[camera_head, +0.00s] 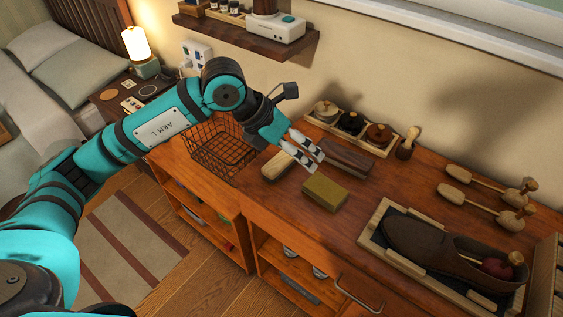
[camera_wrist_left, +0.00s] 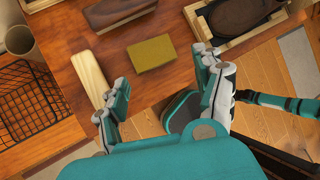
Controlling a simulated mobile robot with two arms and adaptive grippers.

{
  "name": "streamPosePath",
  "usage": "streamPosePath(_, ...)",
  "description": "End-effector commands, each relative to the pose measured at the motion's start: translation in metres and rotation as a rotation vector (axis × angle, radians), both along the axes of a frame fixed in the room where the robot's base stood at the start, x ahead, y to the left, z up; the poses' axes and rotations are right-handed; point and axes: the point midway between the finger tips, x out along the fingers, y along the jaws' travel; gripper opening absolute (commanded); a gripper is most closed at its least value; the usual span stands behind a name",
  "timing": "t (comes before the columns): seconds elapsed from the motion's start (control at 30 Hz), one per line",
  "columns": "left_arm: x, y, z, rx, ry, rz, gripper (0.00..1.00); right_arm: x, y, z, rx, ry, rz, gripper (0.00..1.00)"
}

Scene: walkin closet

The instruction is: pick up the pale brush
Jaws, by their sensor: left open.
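The pale brush (camera_head: 277,166) lies on the wooden counter, just left of my left gripper in the head view. Its near end is partly covered by a finger in the left wrist view (camera_wrist_left: 89,75). My left gripper (camera_head: 315,160) is open and empty, with its fingers over the counter between the pale brush, a dark brown brush and a yellow-green block. In the left wrist view the fingers (camera_wrist_left: 158,80) are spread wide; the pale brush is by the left finger, not centred between them.
The dark brush (camera_head: 347,160) and the yellow-green block (camera_head: 325,193) lie close by. A wire basket (camera_head: 222,150) stands left of the pale brush. A tray with jars (camera_head: 316,119) is behind; a tray with a brown shoe (camera_head: 370,240) is at right.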

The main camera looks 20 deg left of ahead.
Motion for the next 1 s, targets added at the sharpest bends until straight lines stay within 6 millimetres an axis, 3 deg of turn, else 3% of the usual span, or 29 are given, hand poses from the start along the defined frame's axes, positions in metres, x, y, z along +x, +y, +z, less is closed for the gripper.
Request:
streamPosePath(0.03,0.011,0.028,0.002,0.112,-0.019,0.046,0.69,-0.001,0.000,0.000,0.000,0.001,0.000,0.40)
streamPosePath(0.1,0.020,0.058,0.003,0.229,-0.030,0.101,0.69,-0.001,0.000,0.000,0.000,0.002,0.000,0.40)
streamPosePath(0.2,0.026,0.084,0.006,0.326,-0.034,0.154,0.69,-0.001,0.000,0.000,0.000,0.002,0.000,0.40)
streamPosePath(0.27,0.029,0.091,0.005,0.352,-0.035,0.170,0.69,-0.001,0.000,0.002,0.000,0.003,0.000,0.40)
streamPosePath(0.8,0.065,0.077,-0.089,0.362,-0.032,0.172,0.69,-0.003,0.002,0.030,0.002,0.005,0.001,0.40)
streamPosePath(1.0,0.071,0.075,-0.105,0.360,-0.035,0.173,0.69,-0.003,0.004,0.033,0.004,0.004,0.000,0.40)
